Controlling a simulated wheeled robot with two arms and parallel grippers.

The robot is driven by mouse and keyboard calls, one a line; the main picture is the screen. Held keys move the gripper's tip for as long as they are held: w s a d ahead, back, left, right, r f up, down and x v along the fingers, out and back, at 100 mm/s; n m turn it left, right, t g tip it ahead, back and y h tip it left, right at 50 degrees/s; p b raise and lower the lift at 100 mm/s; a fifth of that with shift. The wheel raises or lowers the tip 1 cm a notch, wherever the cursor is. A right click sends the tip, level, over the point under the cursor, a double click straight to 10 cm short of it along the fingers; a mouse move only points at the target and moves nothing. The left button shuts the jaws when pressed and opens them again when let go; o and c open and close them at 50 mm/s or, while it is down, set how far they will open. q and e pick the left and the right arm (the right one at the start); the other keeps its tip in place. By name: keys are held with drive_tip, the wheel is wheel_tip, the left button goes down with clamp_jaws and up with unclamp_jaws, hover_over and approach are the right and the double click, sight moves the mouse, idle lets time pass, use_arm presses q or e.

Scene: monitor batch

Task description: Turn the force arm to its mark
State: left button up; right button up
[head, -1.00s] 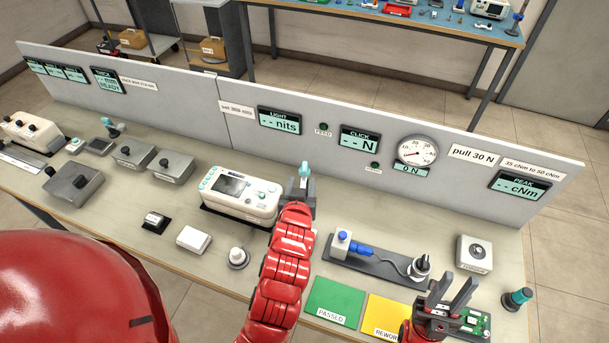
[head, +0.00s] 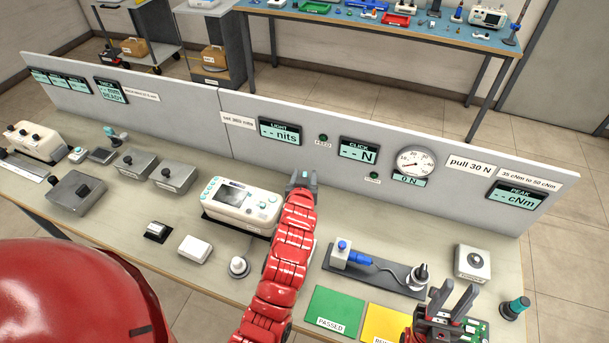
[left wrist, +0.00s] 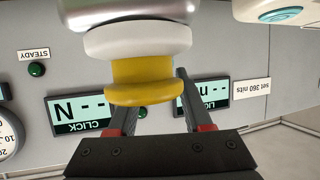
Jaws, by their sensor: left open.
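My left gripper (head: 302,178) is open above the bench, just beyond the right end of the white monitor (head: 240,208). The force dial (head: 411,163) reads about zero, with "0 N" below.
A grey panel (head: 330,135) with displays stands behind. A dark tray (head: 378,268) with a blue-handled tool, a white box (head: 472,262), a green PASSED mat (head: 334,307) and a yellow mat (head: 385,322) lie right. Grey boxes stand left.

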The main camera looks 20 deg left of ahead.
use_arm(q)
drive_tip(key=shift+c, duration=0.2)
clamp_jaws()
drive_tip(key=shift+f, duration=0.1)
idle(1.0)
